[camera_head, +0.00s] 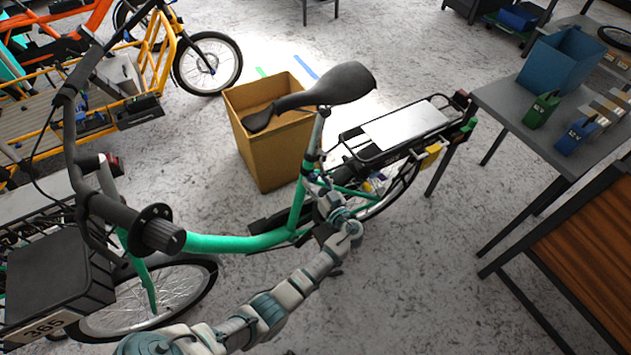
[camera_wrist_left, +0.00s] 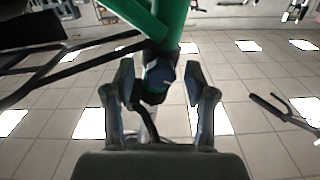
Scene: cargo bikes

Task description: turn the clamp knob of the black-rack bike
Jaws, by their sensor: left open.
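The green-framed bike (camera_head: 235,243) with a black rear rack (camera_head: 375,152) stands in the middle of the head view. Its black saddle (camera_head: 345,84) sits on a post above the seat tube. My left gripper (camera_head: 322,188) is at the seat tube, below the saddle. In the left wrist view my left gripper (camera_wrist_left: 158,88) is open, with one finger on each side of a dark blue clamp knob (camera_wrist_left: 159,73) under the green tube (camera_wrist_left: 170,25). I cannot tell whether the fingers touch the knob. My right gripper is not in view.
A cardboard box (camera_head: 268,150) stands behind the bike. An orange cargo bike (camera_head: 165,50) is at the upper left. A grey table (camera_head: 515,112) with a blue bin (camera_head: 562,60) and small cartons is at the right. Open floor lies at the lower right of the bike.

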